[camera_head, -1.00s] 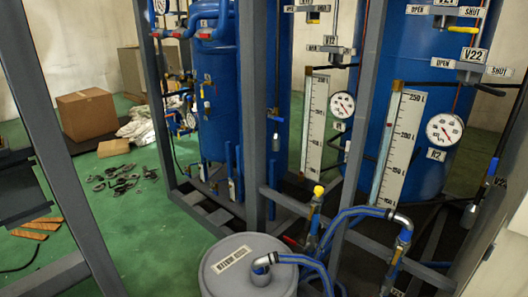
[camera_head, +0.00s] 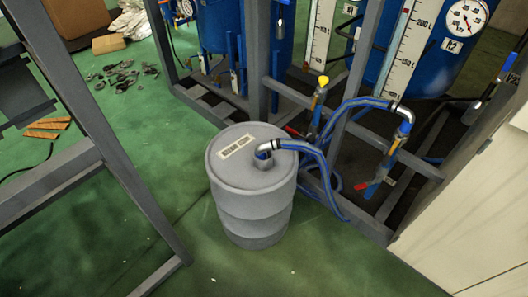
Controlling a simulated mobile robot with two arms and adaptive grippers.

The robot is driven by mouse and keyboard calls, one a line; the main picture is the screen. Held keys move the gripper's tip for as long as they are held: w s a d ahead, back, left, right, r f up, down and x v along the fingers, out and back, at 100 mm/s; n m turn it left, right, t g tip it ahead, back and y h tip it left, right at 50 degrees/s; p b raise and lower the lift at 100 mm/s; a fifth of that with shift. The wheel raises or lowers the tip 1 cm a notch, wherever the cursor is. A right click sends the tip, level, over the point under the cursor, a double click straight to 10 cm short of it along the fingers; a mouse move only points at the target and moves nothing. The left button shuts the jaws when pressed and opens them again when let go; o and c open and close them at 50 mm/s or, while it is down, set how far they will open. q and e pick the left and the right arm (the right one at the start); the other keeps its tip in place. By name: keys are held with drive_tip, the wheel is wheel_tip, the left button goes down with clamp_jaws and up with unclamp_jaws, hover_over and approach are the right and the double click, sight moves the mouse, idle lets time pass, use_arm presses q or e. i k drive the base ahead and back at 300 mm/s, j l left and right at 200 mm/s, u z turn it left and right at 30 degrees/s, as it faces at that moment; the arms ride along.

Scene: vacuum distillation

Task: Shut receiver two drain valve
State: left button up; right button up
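A red valve handle (camera_head: 362,186) sticks out to the left near the pipe's lower end. Another red handle (camera_head: 292,131) is beside the yellow-topped fitting (camera_head: 322,82). I cannot tell which handle is the drain valve of receiver two. Neither gripper is in view.
A grey drum (camera_head: 250,205) with a hose in its lid stands on the green floor in front of the frame. Grey posts (camera_head: 125,165) rise at the left. A pale panel (camera_head: 465,205) closes the right side. Loose tools (camera_head: 120,75) lie at upper left.

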sight(365, 185)
drive_tip(key=i+l+z, duration=0.3)
drive_tip(key=z, duration=0.15)
drive_tip(key=i+l+z, duration=0.15)
drive_tip(key=i+z, duration=0.3)
drive_tip(key=k, duration=0.1)
